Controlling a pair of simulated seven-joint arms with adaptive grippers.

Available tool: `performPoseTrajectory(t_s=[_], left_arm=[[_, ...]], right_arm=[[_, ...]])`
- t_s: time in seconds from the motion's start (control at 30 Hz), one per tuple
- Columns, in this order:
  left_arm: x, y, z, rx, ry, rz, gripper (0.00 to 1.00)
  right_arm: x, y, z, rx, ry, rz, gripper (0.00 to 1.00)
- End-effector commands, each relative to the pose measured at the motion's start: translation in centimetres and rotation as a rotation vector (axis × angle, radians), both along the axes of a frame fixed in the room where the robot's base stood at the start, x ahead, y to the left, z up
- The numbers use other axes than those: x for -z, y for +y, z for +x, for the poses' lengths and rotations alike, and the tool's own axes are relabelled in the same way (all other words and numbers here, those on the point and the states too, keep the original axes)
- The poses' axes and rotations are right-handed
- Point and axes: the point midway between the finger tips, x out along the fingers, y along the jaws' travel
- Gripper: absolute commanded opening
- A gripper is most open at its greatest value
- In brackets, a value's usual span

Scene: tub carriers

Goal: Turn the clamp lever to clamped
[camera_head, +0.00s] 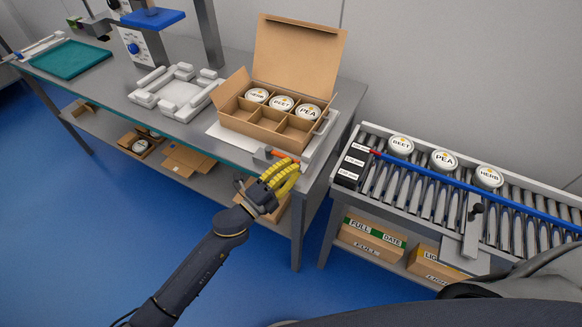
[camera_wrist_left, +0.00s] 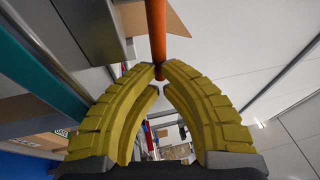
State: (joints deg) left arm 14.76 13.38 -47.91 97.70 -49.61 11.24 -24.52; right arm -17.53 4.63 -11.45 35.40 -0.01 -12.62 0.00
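The clamp lever (camera_head: 279,154) is a short orange bar at the front right corner of the bench, beside the carton fixture. In the left wrist view the orange lever (camera_wrist_left: 155,30) comes down from the top to the fingertips. My left gripper (camera_head: 289,165) has yellow ribbed fingers and is at the lever. In the left wrist view the left gripper (camera_wrist_left: 161,69) has its fingertips drawn together around the lever's end, which shows between them. The fingers hide part of the lever in the head view. My right gripper is out of view.
An open divided carton (camera_head: 250,126) holding lidded tubs stands just behind the lever. A roller conveyor (camera_head: 395,190) with several tubs is at right. A white tub carrier (camera_head: 160,99) and a teal tray (camera_head: 70,59) are at left. Bare floor lies before the bench.

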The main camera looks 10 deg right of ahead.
Motion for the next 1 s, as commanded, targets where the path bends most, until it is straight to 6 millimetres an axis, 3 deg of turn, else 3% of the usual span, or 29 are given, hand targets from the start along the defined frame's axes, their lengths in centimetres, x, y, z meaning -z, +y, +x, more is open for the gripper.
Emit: performPoseTrajectory(t_s=[0.27,0.7,1.0], left_arm=[[0.7,1.6,-2.3,0.007,0.002,0.001,0.0],[2.2,6.8,-8.0,0.011,0.002,0.0,0.0],[2.6,8.5,-9.8,0.011,0.0,0.0,0.0]], right_arm=[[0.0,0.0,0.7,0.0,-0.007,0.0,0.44],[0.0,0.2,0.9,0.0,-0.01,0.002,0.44],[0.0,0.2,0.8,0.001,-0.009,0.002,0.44]])
